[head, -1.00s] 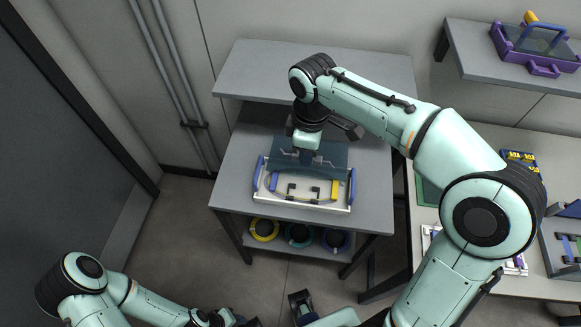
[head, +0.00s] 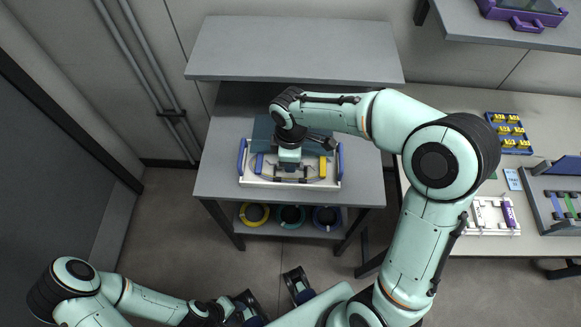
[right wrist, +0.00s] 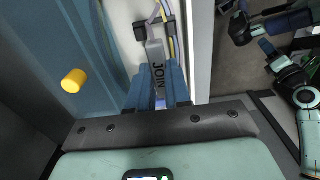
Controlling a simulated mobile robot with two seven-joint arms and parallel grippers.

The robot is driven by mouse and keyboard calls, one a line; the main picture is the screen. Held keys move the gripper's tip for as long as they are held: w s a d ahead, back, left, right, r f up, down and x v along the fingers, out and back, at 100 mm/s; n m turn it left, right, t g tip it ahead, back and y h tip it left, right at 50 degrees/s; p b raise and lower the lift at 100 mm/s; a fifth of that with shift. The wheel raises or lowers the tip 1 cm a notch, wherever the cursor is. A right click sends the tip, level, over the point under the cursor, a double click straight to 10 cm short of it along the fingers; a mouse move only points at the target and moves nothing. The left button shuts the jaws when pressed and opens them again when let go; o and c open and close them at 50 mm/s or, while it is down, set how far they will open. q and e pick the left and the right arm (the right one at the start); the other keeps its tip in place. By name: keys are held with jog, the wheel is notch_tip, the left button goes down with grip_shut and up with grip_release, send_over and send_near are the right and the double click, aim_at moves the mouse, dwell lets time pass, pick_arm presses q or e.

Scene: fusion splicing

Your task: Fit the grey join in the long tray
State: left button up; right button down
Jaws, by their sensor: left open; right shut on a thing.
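The long tray (head: 262,183) stands on the grey cabinet top, with a pale body, blue side handles and a see-through blue lid (head: 263,131) raised at its back. My right gripper (head: 289,176) is over the tray's middle, pointing down. In the right wrist view it is shut on the grey join (right wrist: 157,72), a narrow piece lettered JOIN. The join's far end is close to dark clips (right wrist: 141,32) in the tray; I cannot tell whether it touches them. In the head view the gripper hides the join. My left gripper (head: 272,294) is open and empty, low and away from the tray.
A yellow block (head: 322,167) sits inside the tray at its right. Coloured rings (head: 291,216) lie on the shelf below. The right-hand bench holds a blue rack of yellow pieces (head: 510,132) and a white holder (head: 497,216). An upper shelf (head: 295,50) overhangs behind.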

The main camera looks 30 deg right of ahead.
aim_at(290, 174)
jog(key=shift+f, duration=1.95)
jog(key=shift+f+b, duration=0.2)
jog(key=shift+b, duration=0.15)
jog(key=c, duration=1.1)
grip_release()
jog(key=shift+r, duration=0.35)
notch_tip(290, 174, up, 12)
jog(key=shift+f+p, duration=0.1)
jog(key=shift+p, duration=0.9)
